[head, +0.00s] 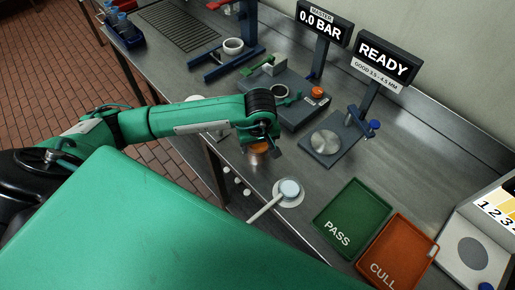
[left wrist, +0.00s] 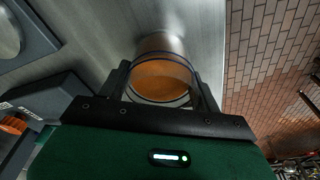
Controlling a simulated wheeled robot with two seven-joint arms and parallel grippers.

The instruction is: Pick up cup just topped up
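A cup (head: 258,148) of orange-brown liquid stands on the steel bench below my left gripper, near its front edge. In the left wrist view the same cup (left wrist: 160,80) shows its round rim and orange contents between my fingers. My left gripper (head: 260,150) points down at it; in the left wrist view its two dark fingers (left wrist: 160,88) are spread, one on each side of the cup. I cannot tell if either finger touches it. The lower part of the cup is partly hidden. My right gripper is not in view.
A small round dish with a handle (head: 289,189) lies on the bench nearby. A READY gauge stand (head: 325,142), a 0.0 BAR rig (head: 300,105), a green PASS tray (head: 350,215) and an orange CULL tray (head: 398,245) stand around. The bench's front edge is close to the cup.

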